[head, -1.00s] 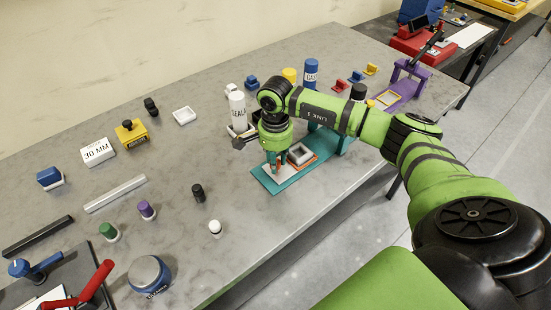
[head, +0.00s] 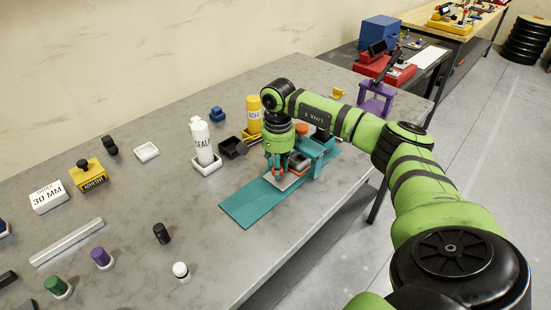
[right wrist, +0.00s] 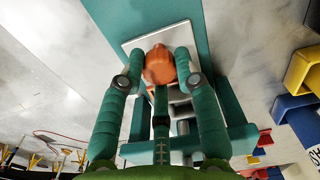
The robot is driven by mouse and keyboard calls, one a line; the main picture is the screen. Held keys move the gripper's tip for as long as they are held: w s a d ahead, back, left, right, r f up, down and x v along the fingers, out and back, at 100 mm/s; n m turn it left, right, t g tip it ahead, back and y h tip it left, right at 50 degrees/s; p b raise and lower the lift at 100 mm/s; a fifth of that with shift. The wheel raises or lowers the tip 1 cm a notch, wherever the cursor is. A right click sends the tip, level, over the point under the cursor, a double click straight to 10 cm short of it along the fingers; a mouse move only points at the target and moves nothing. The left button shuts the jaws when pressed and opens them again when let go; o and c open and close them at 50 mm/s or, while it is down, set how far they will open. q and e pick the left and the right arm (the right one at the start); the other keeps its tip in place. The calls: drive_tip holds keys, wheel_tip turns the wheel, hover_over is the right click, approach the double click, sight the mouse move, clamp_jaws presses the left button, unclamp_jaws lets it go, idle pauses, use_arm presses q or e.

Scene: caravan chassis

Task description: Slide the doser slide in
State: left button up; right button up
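The doser is a teal base plate (head: 250,203) with a teal upright body (head: 322,150) at its right end. The doser slide, a pale plate (head: 290,182) with an orange knob and a grey block, lies on the base close to the body. My right gripper (head: 278,172) points down over the slide. In the right wrist view its two teal fingers (right wrist: 160,62) close around the orange knob (right wrist: 158,68), with the pale plate (right wrist: 142,42) beneath. The grey block is partly hidden by the gripper. My left gripper is not in view.
A white sealant bottle (head: 201,143), a dark open tray (head: 232,147) and a yellow bottle (head: 254,115) stand behind the doser. A black cap (head: 161,233) and a white knob (head: 180,271) stand at front left. Bare tabletop lies around the base's left end.

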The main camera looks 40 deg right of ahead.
drive_tip(key=shift+o, duration=1.1)
drive_tip(key=shift+d+r, duration=0.15)
drive_tip(key=shift+d, duration=0.4)
wheel_tip(320, 180, up, 12)
